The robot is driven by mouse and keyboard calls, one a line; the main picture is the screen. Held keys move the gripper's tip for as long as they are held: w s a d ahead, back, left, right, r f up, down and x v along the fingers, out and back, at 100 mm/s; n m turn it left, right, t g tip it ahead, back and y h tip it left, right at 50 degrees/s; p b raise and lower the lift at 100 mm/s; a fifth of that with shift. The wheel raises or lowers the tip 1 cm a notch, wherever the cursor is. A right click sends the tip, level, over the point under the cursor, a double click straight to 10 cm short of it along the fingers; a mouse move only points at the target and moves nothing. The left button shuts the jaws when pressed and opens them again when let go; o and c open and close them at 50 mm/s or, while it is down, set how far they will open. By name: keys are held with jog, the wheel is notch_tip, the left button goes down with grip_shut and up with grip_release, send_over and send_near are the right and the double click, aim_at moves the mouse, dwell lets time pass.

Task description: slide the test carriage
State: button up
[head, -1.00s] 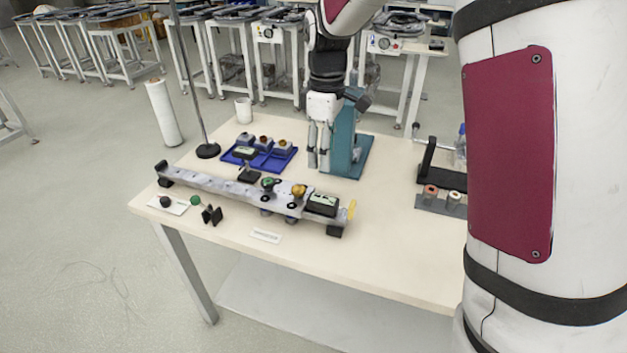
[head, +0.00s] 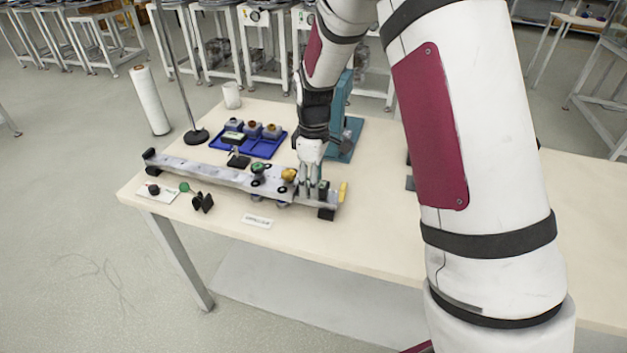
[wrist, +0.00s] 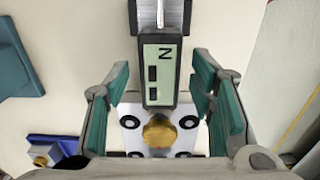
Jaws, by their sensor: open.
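A long grey rail (head: 203,171) lies across the bench front. A white plate with black rings, apparently part of the carriage, sits toward its right end with a brass knob (head: 289,175); a green knob (head: 257,168) is to its left. In the wrist view the plate (wrist: 130,139) carries the brass knob (wrist: 159,131), just below a black gauge (wrist: 160,70) whose screen reads "N". My gripper (head: 312,194) is down at the gauge, right of the brass knob. In the wrist view its teal-padded fingers (wrist: 160,90) are open, one either side of the gauge, with gaps visible.
A blue tray (head: 262,151) with several small blocks lies behind the rail. A teal stand (head: 343,137) is behind my gripper. A black-based pole (head: 195,137) stands at the back left. A label card (head: 256,221) lies in front.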

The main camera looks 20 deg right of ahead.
jog(key=shift+f, duration=0.15)
jog(key=shift+c, duration=0.6)
grip_shut()
jog(key=w+a+b, duration=0.1)
jog(key=w+a, duration=0.2)
jog(key=a, duration=0.1)
jog(key=w+a+b, duration=0.2)
jog(key=w+a, duration=0.1)
jog(key=a, duration=0.2)
jog(key=w+a+b, duration=0.2)
jog(key=w+a, duration=0.2)
jog(key=a, duration=0.1)
jog(key=shift+o, duration=0.6)
grip_release()
jog(key=shift+d, duration=0.1)
notch_tip(320, 180, up, 12)
